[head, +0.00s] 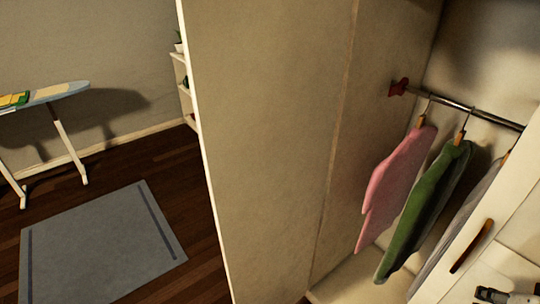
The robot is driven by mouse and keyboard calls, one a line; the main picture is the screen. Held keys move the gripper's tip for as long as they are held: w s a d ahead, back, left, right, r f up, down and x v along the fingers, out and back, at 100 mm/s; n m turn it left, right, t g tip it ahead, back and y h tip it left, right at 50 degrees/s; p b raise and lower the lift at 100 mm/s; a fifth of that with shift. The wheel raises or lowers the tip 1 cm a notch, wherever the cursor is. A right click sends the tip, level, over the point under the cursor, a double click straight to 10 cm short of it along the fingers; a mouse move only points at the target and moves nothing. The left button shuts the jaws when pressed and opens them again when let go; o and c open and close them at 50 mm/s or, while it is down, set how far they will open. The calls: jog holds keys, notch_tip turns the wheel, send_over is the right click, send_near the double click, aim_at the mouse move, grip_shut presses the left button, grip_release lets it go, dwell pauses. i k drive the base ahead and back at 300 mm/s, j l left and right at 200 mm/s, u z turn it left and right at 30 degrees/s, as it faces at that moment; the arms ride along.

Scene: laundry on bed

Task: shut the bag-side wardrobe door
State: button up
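An open wardrobe fills the middle and right of the head view. One tall beige door (270,130) stands swung wide open on the left side of the wardrobe. A second, white door (445,268) with a brown bar handle (472,246) crosses the lower right and covers part of the interior; how far it stands open is hard to tell. No bag shows, so I cannot tell which door is on the bag side. A part of my gripper (503,296) shows at the bottom right corner, below the handle and apart from it; its fingers are not clear.
Pink, green and grey garments hang from a metal rail (455,102) inside the wardrobe. At left are an ironing board (55,93) with folded cloth, a grey rug (100,245) and open wood floor. A small shelf (186,90) stands behind the left door.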

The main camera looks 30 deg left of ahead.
aim_at(265, 76)
jog(key=k+j+z, duration=0.1)
jog(key=j, duration=0.4)
jog(key=k+j+z, duration=0.1)
jog(key=k+j, duration=0.25)
jog(key=k+j+z, duration=0.1)
jog(key=k+j, duration=0.15)
jog(key=j, duration=0.3)
jog(key=k+j+z, duration=0.1)
jog(key=k+j, duration=0.15)
jog(key=j, duration=0.15)
jog(key=i+j+z, duration=0.15)
jog(key=j, duration=0.7)
jog(key=j+z, duration=0.15)
jog(key=j, duration=0.7)
jog(key=i+j+u, duration=0.15)
jog(key=j, duration=0.2)
jog(key=j+u, duration=0.15)
jog(key=j, duration=0.2)
jog(key=i+j+u, duration=0.1)
jog(key=j, duration=0.2)
jog(key=i, duration=0.05)
